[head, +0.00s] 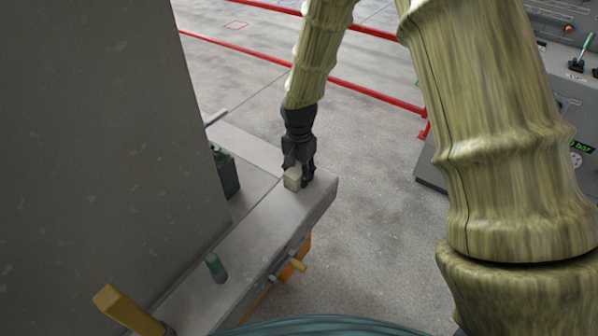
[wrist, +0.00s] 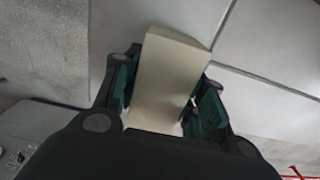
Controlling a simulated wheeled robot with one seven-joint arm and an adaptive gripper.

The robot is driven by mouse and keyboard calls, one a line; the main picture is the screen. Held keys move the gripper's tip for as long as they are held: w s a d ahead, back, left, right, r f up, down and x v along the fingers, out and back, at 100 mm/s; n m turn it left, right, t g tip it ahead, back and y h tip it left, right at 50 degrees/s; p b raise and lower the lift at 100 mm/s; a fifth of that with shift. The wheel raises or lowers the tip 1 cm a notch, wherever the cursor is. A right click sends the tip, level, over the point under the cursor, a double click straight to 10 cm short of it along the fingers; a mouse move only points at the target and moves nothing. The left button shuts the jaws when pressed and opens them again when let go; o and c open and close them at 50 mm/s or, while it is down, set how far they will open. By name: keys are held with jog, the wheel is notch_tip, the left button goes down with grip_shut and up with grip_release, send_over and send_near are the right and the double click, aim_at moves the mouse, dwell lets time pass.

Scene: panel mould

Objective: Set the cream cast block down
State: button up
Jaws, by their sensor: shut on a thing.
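The cream cast block (head: 292,179) is between the fingers of my gripper (head: 299,172), at the far right end of the grey ledge in the head view. In the wrist view the cream block (wrist: 170,75) stands out between the two green-padded fingers of my gripper (wrist: 165,105), which are shut on it. The block appears at or just above the top of the ledge (head: 240,232). I cannot tell whether its underside touches. Part of the block is hidden by the fingers.
A tall grey panel (head: 90,130) rises on the left. A dark green item (head: 224,172) stands by it. A small green cylinder (head: 215,267) and a yellow handle (head: 128,310) are nearer on the ledge. Red rails (head: 375,93) run behind. An orange part (head: 290,268) is below the edge.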

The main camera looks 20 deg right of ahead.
aim_at(299, 167)
jog(key=o, duration=1.2)
jog(key=shift+f, duration=0.1)
jog(key=shift+r+b, duration=1.1)
jog(key=shift+r, duration=5.05)
